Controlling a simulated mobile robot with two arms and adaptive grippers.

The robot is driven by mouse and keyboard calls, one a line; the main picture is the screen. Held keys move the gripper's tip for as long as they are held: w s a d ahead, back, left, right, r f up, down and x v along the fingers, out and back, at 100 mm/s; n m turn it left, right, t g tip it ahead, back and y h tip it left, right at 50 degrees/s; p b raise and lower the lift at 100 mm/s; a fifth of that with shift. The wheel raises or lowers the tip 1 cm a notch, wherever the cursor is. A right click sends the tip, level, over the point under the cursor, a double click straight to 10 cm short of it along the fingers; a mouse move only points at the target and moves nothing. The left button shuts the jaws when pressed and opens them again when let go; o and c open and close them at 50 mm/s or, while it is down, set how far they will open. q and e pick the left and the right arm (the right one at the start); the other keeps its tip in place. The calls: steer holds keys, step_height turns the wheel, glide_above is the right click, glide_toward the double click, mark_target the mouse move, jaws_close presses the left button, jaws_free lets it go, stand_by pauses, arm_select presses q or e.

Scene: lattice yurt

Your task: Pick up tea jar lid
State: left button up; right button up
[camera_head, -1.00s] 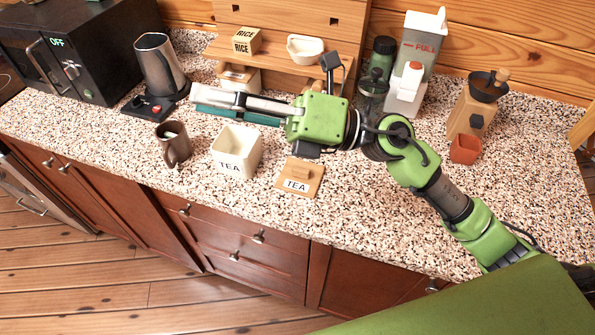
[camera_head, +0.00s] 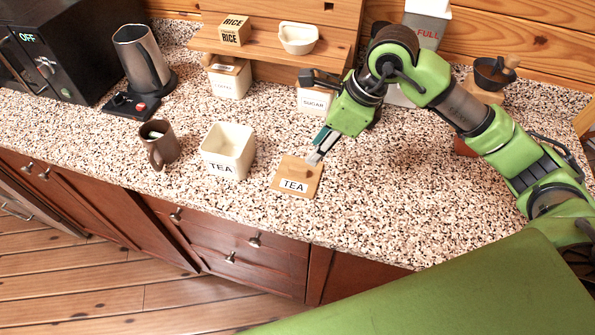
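The tea jar lid (camera_head: 284,174) is a flat, square wooden lid with a white TEA label, lying on the speckled counter. A low raised wooden handle shows on its top. The open, cream square tea jar (camera_head: 228,150) stands to its left. My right gripper (camera_head: 315,157) points down at the lid's back right edge, its fingertips close to the handle. I cannot tell whether they touch the lid or how far apart they are. My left gripper is out of view.
A brown mug (camera_head: 160,152) stands left of the jar. A kettle (camera_head: 141,60) and black microwave (camera_head: 60,50) are further left. A sugar jar (camera_head: 311,101) stands behind, by a wooden shelf (camera_head: 270,57). The counter right of the lid is clear.

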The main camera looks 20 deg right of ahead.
mark_target(298, 168)
steer(key=x, duration=0.4)
steer(key=shift+w+a+f+p, duration=0.1)
steer(key=shift+a+f+p, duration=0.05)
steer(key=shift+p, duration=0.25)
steer(key=shift+w+a+f, duration=0.1)
steer(key=shift+f, duration=0.1)
steer(key=p+x, duration=0.1)
steer(key=x, duration=0.1)
steer(key=p+x, duration=0.1)
steer(key=x, duration=0.1)
steer(key=shift+w+p, duration=0.3)
steer(key=shift+p, duration=0.05)
steer(key=shift+a+f, duration=0.1)
steer(key=shift+f, duration=0.2)
jaws_close()
